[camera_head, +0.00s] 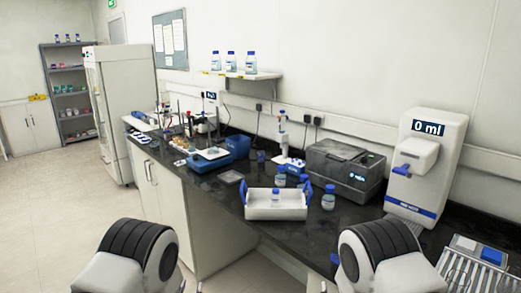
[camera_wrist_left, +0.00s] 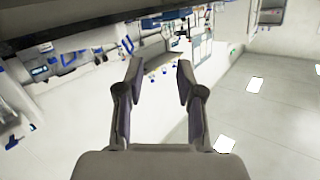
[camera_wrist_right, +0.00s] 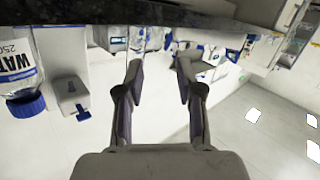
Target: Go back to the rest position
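My left gripper (camera_wrist_left: 158,75) shows in the left wrist view with its two fingers apart and nothing between them. My right gripper (camera_wrist_right: 160,75) shows in the right wrist view, also with its fingers apart and empty. In the head view only dark ribbed arm parts of mine show at the bottom, left and right, in front of the bench; the fingertips are hidden there. Both wrist views look upside down along the room, with the dark bench edge across the top.
A black bench top (camera_head: 225,185) runs along the wall. On it stand a white tray (camera_head: 276,213) with blue handles, a grey machine (camera_head: 344,170), a white dispenser (camera_head: 426,165) reading 0 ml and blue-capped bottles (camera_head: 328,198). The floor (camera_head: 80,210) at left is clear.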

